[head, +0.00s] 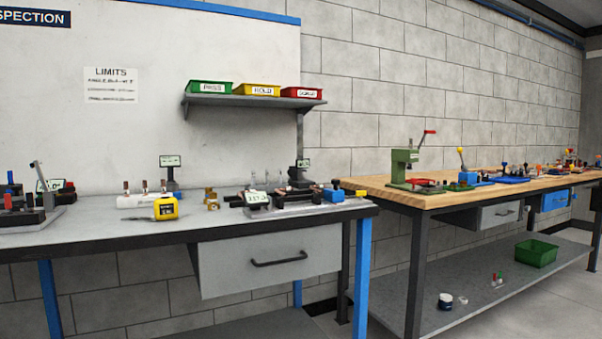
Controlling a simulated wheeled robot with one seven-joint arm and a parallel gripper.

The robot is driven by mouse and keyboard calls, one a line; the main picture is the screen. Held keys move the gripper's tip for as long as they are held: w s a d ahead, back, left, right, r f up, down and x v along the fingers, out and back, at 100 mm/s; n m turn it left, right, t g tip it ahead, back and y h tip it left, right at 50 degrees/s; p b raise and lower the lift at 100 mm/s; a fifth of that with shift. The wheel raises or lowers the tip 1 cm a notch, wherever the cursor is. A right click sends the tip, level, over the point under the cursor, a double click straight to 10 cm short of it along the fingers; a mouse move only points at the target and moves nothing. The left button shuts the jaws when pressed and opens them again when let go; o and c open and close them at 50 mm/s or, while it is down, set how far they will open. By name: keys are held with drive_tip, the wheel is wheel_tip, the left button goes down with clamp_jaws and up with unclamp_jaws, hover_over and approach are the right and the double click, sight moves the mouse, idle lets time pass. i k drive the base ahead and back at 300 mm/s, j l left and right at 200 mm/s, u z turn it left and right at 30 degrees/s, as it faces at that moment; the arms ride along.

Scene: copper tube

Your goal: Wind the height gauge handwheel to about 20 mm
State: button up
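My gripper is not in view. A dark upright instrument with a small display (299,174) stands at the back right of the grey inspection bench (90,234); it may be the height gauge. No handwheel can be made out on it, and its reading is too small to read. Another small display on a dark stand (170,170) is at the back middle of the bench. A grey fixture with a thin tilted arm and a display (42,190) is at the far left; I cannot tell whether this is the gauge instead.
A yellow instrument (165,209) lies near the front edge. A display block (257,198) and a blue-ended fixture (333,193) are to its right. A closed drawer (279,262) hangs below. A wooden bench (400,195) with a green press (402,166) adjoins on the right.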

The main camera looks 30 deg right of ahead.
sight(292, 172)
drive_tip(key=i+l, duration=0.2)
drive_tip(key=l, duration=0.2)
drive_tip(key=i+l, duration=0.2)
drive_tip(key=l, duration=0.15)
drive_tip(key=i+l, duration=0.25)
drive_tip(key=l, duration=0.15)
drive_tip(key=i+l, duration=0.2)
drive_tip(key=l, duration=0.2)
drive_tip(key=i+l, duration=0.2)
drive_tip(key=l, duration=0.2)
drive_tip(key=i+l, duration=0.2)
drive_tip(key=l, duration=0.15)
